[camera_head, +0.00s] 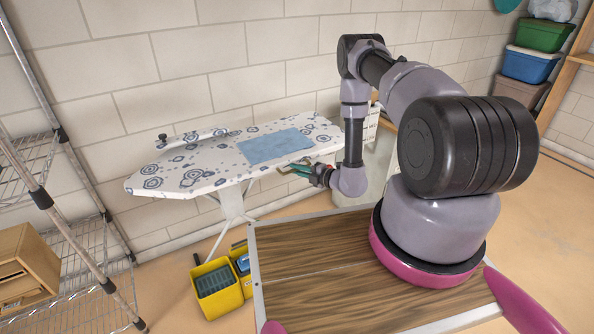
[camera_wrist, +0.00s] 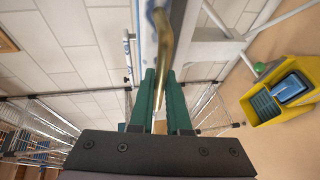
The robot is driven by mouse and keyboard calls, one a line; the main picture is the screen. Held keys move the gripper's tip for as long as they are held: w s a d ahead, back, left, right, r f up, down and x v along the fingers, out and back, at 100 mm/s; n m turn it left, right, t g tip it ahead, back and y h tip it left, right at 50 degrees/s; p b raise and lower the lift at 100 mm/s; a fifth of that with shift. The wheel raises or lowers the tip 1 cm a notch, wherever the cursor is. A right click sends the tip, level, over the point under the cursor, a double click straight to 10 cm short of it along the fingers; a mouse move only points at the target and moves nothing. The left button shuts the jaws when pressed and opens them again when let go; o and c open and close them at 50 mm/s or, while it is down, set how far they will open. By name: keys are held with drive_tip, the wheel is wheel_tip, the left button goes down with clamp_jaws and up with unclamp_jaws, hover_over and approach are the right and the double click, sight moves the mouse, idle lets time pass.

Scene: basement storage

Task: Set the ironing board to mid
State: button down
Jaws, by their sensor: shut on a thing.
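The ironing board (camera_head: 205,174), with a white cover and blue ring pattern, stands along the brick wall. Its top is level, on pale legs (camera_head: 231,203). A blue cloth (camera_head: 275,145) lies flat on it. My gripper (camera_head: 298,169) is at the board's near edge, its green fingers shut on a brass-coloured lever. In the wrist view the lever (camera_wrist: 164,40) runs between my gripper's fingertips (camera_wrist: 162,76), beside the board's edge seen nearly edge-on. Its far end and its mounting are not clear.
A yellow bucket (camera_head: 217,289) stands on the floor below the board, in front of its legs. A wire shelf (camera_head: 75,262) with a wooden box (camera_head: 28,262) is at the left. Stacked bins (camera_head: 530,65) stand at the back right.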

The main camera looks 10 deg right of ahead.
wheel_tip(320, 180, up, 6)
drive_tip(key=shift+f, duration=0.15)
drive_tip(key=c, duration=0.9)
unclamp_jaws()
drive_tip(key=shift+d, duration=0.1)
drive_tip(key=v, duration=1)
drive_tip(key=shift+s+d, duration=0.2)
drive_tip(key=shift+s, duration=0.1)
